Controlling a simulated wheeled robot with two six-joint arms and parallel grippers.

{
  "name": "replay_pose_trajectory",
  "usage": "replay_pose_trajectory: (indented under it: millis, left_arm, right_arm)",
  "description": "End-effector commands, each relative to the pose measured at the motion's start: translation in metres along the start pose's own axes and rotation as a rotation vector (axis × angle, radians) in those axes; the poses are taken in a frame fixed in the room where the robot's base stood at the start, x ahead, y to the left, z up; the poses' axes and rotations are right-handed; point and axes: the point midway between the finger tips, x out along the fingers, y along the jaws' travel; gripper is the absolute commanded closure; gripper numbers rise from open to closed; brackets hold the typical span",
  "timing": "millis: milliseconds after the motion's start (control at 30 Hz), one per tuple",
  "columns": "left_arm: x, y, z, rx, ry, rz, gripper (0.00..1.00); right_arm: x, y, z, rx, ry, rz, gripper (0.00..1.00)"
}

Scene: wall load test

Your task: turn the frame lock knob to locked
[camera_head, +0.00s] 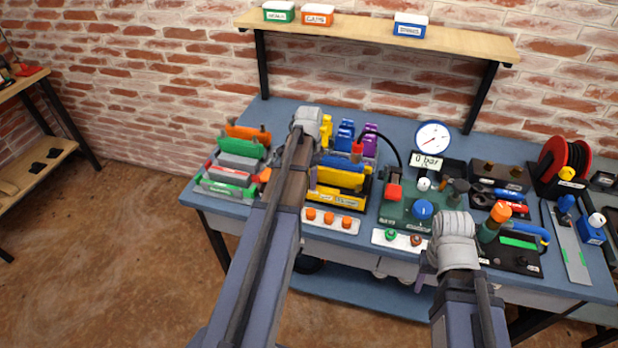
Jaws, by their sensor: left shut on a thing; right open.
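A blue round knob (422,209) sits on a green fixture (398,213) at the middle of the bench. A second knob, orange-topped (501,211), stands at the right above a black plate with a green strip. I cannot read which one is the frame lock knob or how it is set. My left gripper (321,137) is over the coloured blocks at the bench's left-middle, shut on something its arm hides. My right gripper (440,258) is open near the bench's front edge, just right of and below the blue knob; its fingers are largely hidden by its wrist.
The blue bench (208,198) holds coloured blocks at left. A gauge reading 0 bar (433,138) stands behind the green fixture. A red hose reel (565,165) is at right. A wooden shelf (370,36) with small boxes hangs above the back.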

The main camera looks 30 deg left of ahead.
Motion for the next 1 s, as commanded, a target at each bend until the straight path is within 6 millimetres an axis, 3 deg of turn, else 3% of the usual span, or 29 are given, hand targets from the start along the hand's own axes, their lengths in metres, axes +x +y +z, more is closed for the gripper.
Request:
replay_pose_trajectory:
  millis: [267, 300, 533, 1000]
  left_arm:
    - [0.0, 0.0, -0.0001, 0.002, 0.0, 0.0, 1.0]
    - [0.0, 0.0, -0.0001, 0.002, 0.0, 0.0, 0.44]
    - [0.0, 0.0001, -0.0001, 0.001, 0.0, 0.0, 0.18]
    - [-0.0097, 0.0, 0.0, 0.0, 0.0, 0.0, 0.18]
  right_arm:
    - [0.0, 0.0, 0.0, 0.0, 0.0, 0.0, 0.5]
    - [0.0, 0.0, 0.0, 0.0, 0.0, 0.0, 0.5]
    - [0.0, 0.0, 0.0, 0.0, 0.0, 0.0, 0.5]
    - [-0.0097, 0.0009, 0.0006, 0.0, 0.0, 0.0, 0.5]
